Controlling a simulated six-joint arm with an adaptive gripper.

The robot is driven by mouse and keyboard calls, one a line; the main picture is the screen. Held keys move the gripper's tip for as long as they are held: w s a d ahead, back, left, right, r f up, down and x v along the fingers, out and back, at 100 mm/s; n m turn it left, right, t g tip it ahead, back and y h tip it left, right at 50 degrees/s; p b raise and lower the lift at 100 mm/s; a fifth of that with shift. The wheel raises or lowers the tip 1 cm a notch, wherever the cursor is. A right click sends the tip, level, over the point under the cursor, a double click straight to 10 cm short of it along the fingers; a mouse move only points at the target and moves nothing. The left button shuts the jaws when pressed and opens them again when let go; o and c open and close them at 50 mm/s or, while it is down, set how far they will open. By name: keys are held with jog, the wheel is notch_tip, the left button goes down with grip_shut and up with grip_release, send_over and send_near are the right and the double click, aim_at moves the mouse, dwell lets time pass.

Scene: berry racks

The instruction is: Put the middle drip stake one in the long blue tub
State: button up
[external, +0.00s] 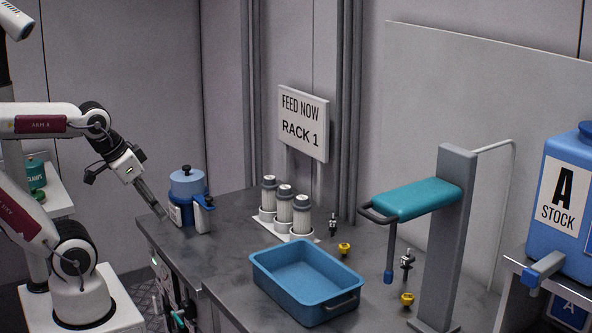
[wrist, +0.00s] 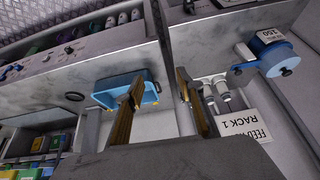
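The long blue tub (external: 275,288) stands on the grey bench near its front edge and looks empty. A tub in the wrist view (wrist: 103,90) seems to be the same one, partly behind a finger. Small dark upright pieces, likely drip stakes, stand on the bench: one (external: 333,224) behind the tub and one (external: 407,259) to its right, under the teal shelf. I cannot tell which is the middle one. My gripper (external: 158,210) is left of the bench, well away from the tub and stakes. Its fingers (wrist: 160,80) are apart with nothing between them.
Yellow pieces (external: 344,249) (external: 407,299) lie near the stakes. A teal shelf (external: 420,198) on a grey post (external: 449,245) overhangs the right side. White cylinders (external: 284,208) stand in a rack below the sign (external: 303,122). A blue pot (external: 188,186) stands near my gripper.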

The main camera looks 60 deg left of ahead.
jog(key=w+a+r+m+y, duration=0.1)
jog(key=w+a+m+y, duration=0.15)
jog(key=w+m, duration=0.6)
jog(key=w+a+r+m+y, duration=0.1)
jog(key=w+m+y, duration=0.2)
jog(key=w, duration=1)
jog(key=m+t+h, duration=0.3)
jog(key=m+t, duration=0.4)
jog(key=m, duration=1.2)
send_over(401, 259)
jog(key=s+a, duration=0.7)
notch_tip(401, 259, down, 13)
jog(key=d+f+m, duration=0.1)
jog(key=d, duration=0.1)
jog(key=w+d+f+m+h, duration=0.1)
jog(key=d+f+m, duration=0.1)
jog(key=d, duration=0.1)
jog(key=d+f+m, duration=0.1)
jog(key=d+f, duration=0.1)
jog(key=shift+w+d+m+t+h, duration=0.2)
jog(key=shift+w+m+t+h, duration=0.05)
jog(key=shift+t+h, duration=0.15)
